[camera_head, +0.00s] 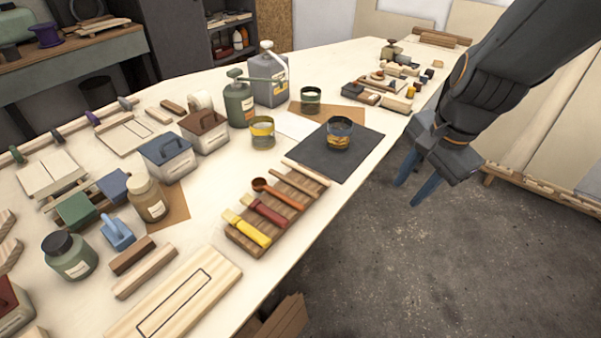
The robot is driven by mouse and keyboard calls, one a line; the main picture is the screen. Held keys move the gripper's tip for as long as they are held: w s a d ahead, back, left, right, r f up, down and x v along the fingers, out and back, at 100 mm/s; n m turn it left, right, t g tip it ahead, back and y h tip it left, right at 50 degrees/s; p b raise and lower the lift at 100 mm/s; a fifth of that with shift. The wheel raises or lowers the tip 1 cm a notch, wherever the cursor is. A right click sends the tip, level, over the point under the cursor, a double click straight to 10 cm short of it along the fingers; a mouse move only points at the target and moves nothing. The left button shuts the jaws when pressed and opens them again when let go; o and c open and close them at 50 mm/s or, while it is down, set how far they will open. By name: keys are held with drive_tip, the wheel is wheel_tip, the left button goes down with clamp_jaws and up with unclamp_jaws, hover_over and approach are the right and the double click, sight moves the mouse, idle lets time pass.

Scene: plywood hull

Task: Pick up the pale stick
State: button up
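A pale stick (299,174) lies at the far end of a brown slatted wooden rack (245,240) on the workbench. A brown-red spoon-like tool (278,194), a red-handled brush (264,211) and a yellow-handled brush (247,228) lie beside it on the same rack. My gripper (406,195) hangs over the floor to the right of the bench, well apart from the stick. Its two blue fingers are spread, with nothing visible between them.
A dark mat (350,160) with a banded jar (339,133) lies just behind the stick. Another pale wood strip (145,272) and a long board (180,295) lie at the front left. Cans and boxes crowd the bench's left side. The floor (400,270) beneath my gripper is clear.

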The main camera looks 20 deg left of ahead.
sight(321, 178)
drive_tip(key=w+a+r+m+y, duration=0.1)
drive_tip(key=w+a+m, duration=0.1)
drive_tip(key=a+m, duration=0.5)
drive_tip(key=w+a+r+m+y, duration=0.1)
drive_tip(key=a+r+m, duration=0.1)
drive_tip(key=a+m, duration=0.55)
drive_tip(key=shift+n+y, duration=0.3)
drive_tip(key=shift+n, duration=0.45)
drive_tip(key=shift+a+b+x, duration=0.15)
drive_tip(key=shift+x, duration=2)
drive_tip(key=shift+a+b+x, duration=0.15)
drive_tip(key=shift+a+x, duration=0.05)
drive_tip(key=shift+x, duration=1.9)
drive_tip(key=shift+r, duration=0.15)
clamp_jaws()
